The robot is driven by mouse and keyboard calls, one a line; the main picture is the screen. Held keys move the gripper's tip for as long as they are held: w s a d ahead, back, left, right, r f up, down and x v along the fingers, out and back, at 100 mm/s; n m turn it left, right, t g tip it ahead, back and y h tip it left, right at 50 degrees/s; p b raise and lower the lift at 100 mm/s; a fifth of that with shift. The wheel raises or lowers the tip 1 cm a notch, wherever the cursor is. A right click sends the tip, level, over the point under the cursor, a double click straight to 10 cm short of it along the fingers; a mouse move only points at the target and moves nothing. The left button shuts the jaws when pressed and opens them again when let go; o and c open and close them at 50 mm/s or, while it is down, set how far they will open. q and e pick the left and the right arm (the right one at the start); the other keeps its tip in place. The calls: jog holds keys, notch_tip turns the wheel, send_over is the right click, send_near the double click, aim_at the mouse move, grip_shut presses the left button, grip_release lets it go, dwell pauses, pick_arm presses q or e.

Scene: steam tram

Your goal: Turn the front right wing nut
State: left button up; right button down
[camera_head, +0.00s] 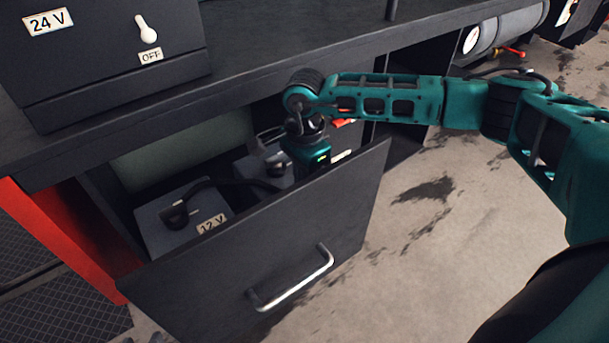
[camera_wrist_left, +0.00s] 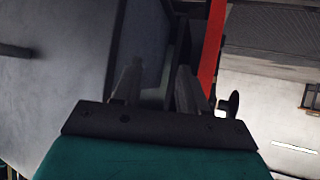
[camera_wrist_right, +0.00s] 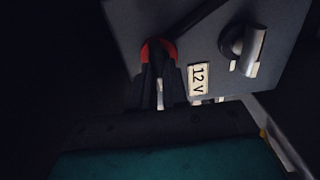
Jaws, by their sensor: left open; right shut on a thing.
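An open drawer (camera_head: 260,255) holds two grey batteries. The left battery (camera_head: 165,240) has a 12 V label and a black cable. My right arm reaches into the drawer, over the right battery (camera_head: 243,172); its fingertips are hidden behind the drawer front. In the right wrist view my right gripper (camera_wrist_right: 158,88) is shut at a terminal with a red ring (camera_wrist_right: 160,46), on what seems a wing nut, mostly hidden between the dark fingers. A silver wing nut (camera_wrist_right: 243,50) stands free on the same battery top, right of the 12 V label (camera_wrist_right: 198,79). My left gripper (camera_wrist_left: 158,90) is open and empty.
The dark bench top (camera_head: 300,45) overhangs the drawer's back. A 24 V switch box (camera_head: 100,65) marked OFF stands on it. A red panel (camera_head: 65,240) borders the drawer on the left. Open floor (camera_head: 440,230) lies to the right.

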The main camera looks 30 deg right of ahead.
jog(key=c, duration=1.1)
grip_release()
jog(key=shift+c, duration=0.2)
notch_tip(320, 180, up, 13)
jog(key=p, duration=0.2)
